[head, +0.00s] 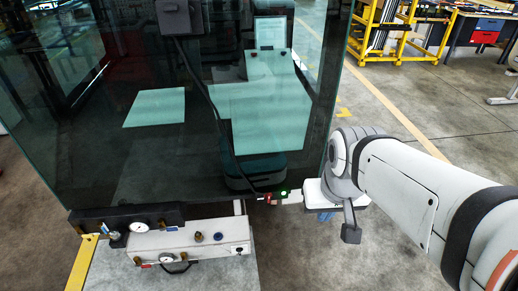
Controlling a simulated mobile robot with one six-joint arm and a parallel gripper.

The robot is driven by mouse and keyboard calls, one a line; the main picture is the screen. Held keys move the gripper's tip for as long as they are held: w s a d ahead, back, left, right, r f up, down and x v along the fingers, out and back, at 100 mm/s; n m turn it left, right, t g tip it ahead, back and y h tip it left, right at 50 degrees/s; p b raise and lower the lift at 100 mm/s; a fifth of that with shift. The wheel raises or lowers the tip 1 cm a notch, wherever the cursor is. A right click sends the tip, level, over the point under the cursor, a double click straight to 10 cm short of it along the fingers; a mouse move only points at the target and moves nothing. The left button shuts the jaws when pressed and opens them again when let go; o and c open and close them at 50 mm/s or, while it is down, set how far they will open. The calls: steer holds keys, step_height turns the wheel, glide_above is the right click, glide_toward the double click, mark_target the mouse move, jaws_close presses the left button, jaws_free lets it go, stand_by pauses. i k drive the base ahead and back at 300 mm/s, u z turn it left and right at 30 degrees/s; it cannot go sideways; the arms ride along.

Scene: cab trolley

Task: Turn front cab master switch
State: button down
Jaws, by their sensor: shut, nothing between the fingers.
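A white control box (192,242) is at the lower left, below the glass front of the cab. It bears a dark knob (198,236), a blue knob (218,236) and a small dark fitting (238,250) near its right end. I cannot tell which of these is the master switch. My arm comes in from the right.
The large glass pane (140,150) of the cab stands just behind the box. A yellow bar (83,262) is at far left. The floor on the right is open.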

mark_target(269, 195)
steer(key=u, duration=0.15)
steer(key=i, duration=0.5)
steer(key=u, duration=0.35)
steer(key=k, duration=0.85)
steer(key=z, duration=0.25)
steer(key=i, duration=1)
steer(key=z, duration=1.1)
